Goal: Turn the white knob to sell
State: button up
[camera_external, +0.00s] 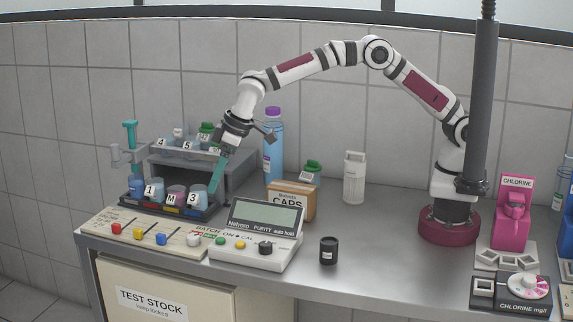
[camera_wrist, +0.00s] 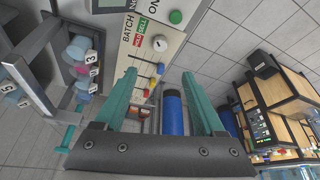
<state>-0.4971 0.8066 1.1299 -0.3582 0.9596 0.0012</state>
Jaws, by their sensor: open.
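The white knob (camera_external: 193,240) sits on the cream BATCH panel (camera_external: 128,229), at the right end of its row of coloured controls. In the wrist view the white knob (camera_wrist: 159,43) lies just beyond the fingertips, beside a red label (camera_wrist: 138,41) and a green label (camera_wrist: 142,26). The green one seems to read SELL. Which way the knob points is too small to tell. My gripper (camera_external: 216,190) is above and behind the panel, apart from the knob. Its teal fingers (camera_wrist: 158,76) are spread with nothing held between them.
A rack with numbered cups (camera_external: 172,194) stands behind the panel, close to my gripper. A white meter (camera_external: 255,258) adjoins the panel on the right. A CAPS box (camera_external: 291,202) and a blue bottle (camera_external: 272,160) stand behind the meter. A black jar (camera_external: 329,250) stands right of it.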

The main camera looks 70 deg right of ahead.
jog(key=n+y, duration=0.1)
jog(key=n, duration=0.2)
send_near(194, 235)
jog(key=x, duration=0.8)
jog(key=shift+w+f, duration=0.15)
jog(key=shift+f, duration=0.15)
jog(key=shift+g, duration=0.3)
grip_shut()
